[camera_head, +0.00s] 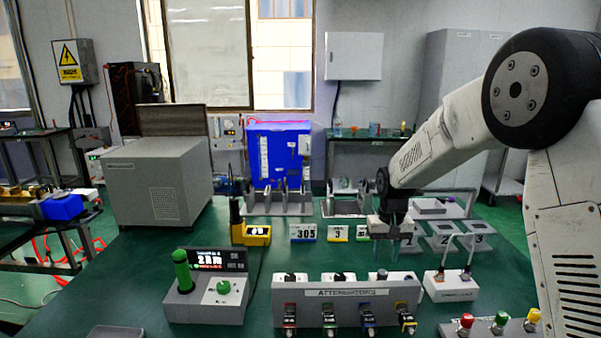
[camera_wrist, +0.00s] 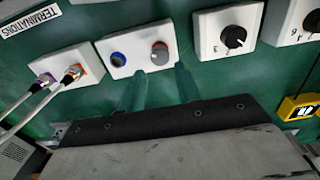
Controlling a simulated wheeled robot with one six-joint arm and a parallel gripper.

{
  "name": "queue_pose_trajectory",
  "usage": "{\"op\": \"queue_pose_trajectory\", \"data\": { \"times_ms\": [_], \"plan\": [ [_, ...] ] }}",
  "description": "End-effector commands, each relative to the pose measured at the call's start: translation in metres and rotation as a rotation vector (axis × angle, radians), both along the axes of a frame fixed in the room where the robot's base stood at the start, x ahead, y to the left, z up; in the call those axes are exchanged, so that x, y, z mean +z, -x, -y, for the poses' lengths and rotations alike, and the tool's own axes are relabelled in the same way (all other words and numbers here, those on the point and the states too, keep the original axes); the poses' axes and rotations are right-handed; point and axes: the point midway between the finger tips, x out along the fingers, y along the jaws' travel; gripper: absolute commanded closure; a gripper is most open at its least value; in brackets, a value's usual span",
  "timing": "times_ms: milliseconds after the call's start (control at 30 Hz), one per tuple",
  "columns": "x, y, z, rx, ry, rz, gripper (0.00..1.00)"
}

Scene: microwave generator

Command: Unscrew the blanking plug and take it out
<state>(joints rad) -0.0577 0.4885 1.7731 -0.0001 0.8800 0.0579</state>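A grey plug with a red ring (camera_wrist: 160,53), which looks like the blanking plug, sits in a white block (camera_wrist: 125,62) beside a blue-ringed socket (camera_wrist: 118,59). In the head view, a small grey knob-like top (camera_head: 381,275), likely the same plug, shows behind the attenuator panel. My gripper (camera_head: 388,258) points down above and behind that panel. In the wrist view, my gripper's two greenish fingers (camera_wrist: 161,70) are apart with nothing between them. Their tips end just short of the plug in the picture, roughly in line with it. The exact height gap cannot be told.
White dial boxes (camera_wrist: 228,30) stand beside the plug block. A white box with two cables (camera_head: 450,284) is on the other side. The attenuator panel (camera_head: 346,307) stands in front. A yellow device (camera_head: 257,235) and number cards (camera_head: 304,233) stand farther left.

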Motion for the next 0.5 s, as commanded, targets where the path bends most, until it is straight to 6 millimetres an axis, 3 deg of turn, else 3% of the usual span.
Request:
{"op": "queue_pose_trajectory", "data": {
  "times_ms": [200,500],
  "plan": [
    [-0.032,0.001,0.0,0.0,0.0,-0.003,0.66],
    [-0.054,0.0,0.0,0.0,0.0,0.0,0.66]
  ]
}}
